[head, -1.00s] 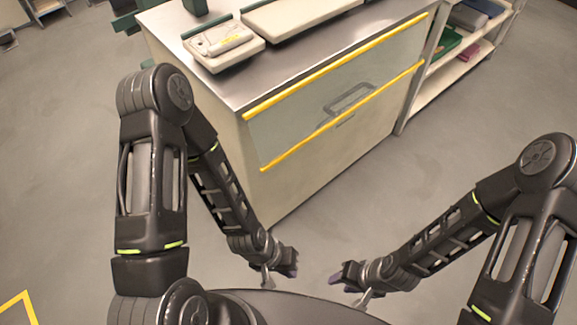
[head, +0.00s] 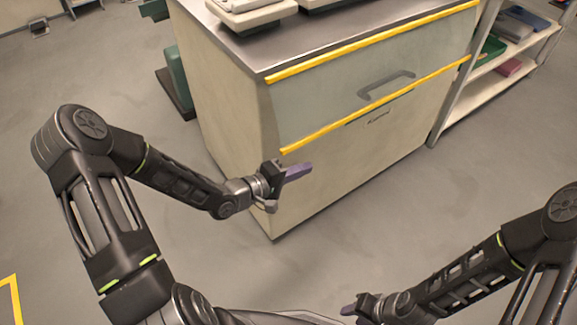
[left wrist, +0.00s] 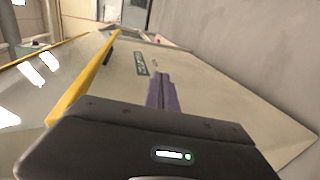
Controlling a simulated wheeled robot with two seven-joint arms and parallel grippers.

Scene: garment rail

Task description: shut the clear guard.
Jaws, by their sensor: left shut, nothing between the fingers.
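The clear guard (head: 330,100) is a see-through panel with yellow edge strips, hanging down over the front of the cream cabinet (head: 360,160). A grey handle (head: 386,84) shows at the guard, toward its right half. In the left wrist view the guard (left wrist: 40,85) is at the left, with its yellow strip (left wrist: 85,80) running away from me. My left gripper (head: 298,172) is shut and empty, just below the guard's lower left corner, in front of the cabinet. Its purple fingers (left wrist: 161,92) lie together in the left wrist view. My right gripper (head: 349,309) is low at the bottom edge, away from the cabinet; its jaw state is unclear.
The steel top (head: 285,50) of the cabinet carries pale trays or devices (head: 245,15). A shelf rack (head: 500,75) with folded things stands right of the cabinet. The floor (head: 440,190) between the cabinet and my right arm is clear.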

